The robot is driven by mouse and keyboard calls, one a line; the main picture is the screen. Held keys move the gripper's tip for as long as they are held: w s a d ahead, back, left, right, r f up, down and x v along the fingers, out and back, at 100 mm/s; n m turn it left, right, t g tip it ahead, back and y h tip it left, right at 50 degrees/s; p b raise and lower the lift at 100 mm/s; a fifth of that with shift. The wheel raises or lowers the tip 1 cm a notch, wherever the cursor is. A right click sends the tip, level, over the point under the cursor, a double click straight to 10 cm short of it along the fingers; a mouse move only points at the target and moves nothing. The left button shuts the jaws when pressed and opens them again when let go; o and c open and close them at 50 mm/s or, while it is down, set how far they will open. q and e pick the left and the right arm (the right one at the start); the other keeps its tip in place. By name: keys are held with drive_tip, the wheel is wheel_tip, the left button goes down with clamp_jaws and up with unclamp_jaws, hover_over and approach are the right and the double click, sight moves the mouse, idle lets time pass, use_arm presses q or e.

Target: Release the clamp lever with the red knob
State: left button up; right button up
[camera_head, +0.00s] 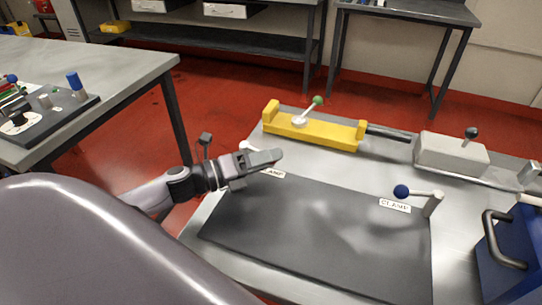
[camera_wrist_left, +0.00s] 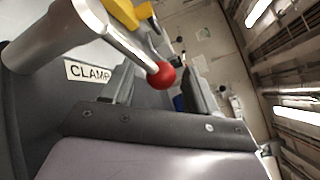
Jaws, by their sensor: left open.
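The clamp lever (camera_wrist_left: 112,32) is a silver bar that ends in a red knob (camera_wrist_left: 162,75), seen in the left wrist view. A CLAMP label (camera_wrist_left: 87,72) lies beside its base. My left gripper (camera_wrist_left: 153,82) is open, and the knob appears between its two fingers in that view; I cannot tell whether they touch it. In the head view my left gripper (camera_head: 268,159) is over the far left corner of the dark mat (camera_head: 310,225). It hides the red knob there; only a pale bit of the lever (camera_head: 246,147) shows behind it. My right gripper is not in view.
A second clamp lever with a blue knob (camera_head: 401,191) stands at the mat's right. A yellow fixture (camera_head: 315,133) with a green-knobbed lever and a grey block (camera_head: 450,152) stand behind. A blue box (camera_head: 515,250) is at right. Another table (camera_head: 110,65) is at left.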

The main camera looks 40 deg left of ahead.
use_arm(q)
drive_tip(key=shift+w+d, duration=0.3)
drive_tip(key=shift+w, duration=0.2)
